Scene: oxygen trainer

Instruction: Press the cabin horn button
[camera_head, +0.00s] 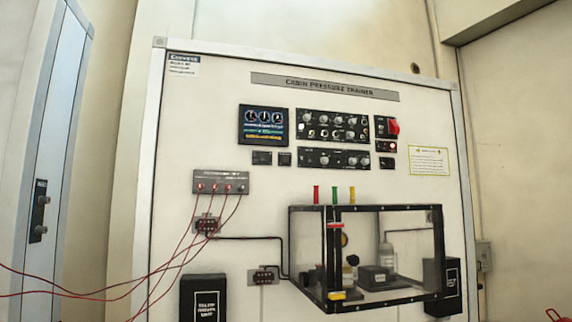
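The trainer board (230,130) stands upright in front of me, with the title plate "Cabin Pressure Trainer" (325,86) at its top. Near its upper middle are a dark control panel with several knobs (333,125) and a narrower knob panel (334,158) below it. To their right is a red switch (393,127) on a black plate. A small dark panel with a red spot (386,146) sits just under it. The labels are too small to read, so I cannot tell which control is the cabin horn button. Neither of my grippers is in view.
A display with gauges (264,125) is left of the knobs. A clear black-framed box (365,250) juts out from the lower right board. Red wires (165,268) run left from a grey terminal block (221,182). A blue-edged door (50,150) stands far left.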

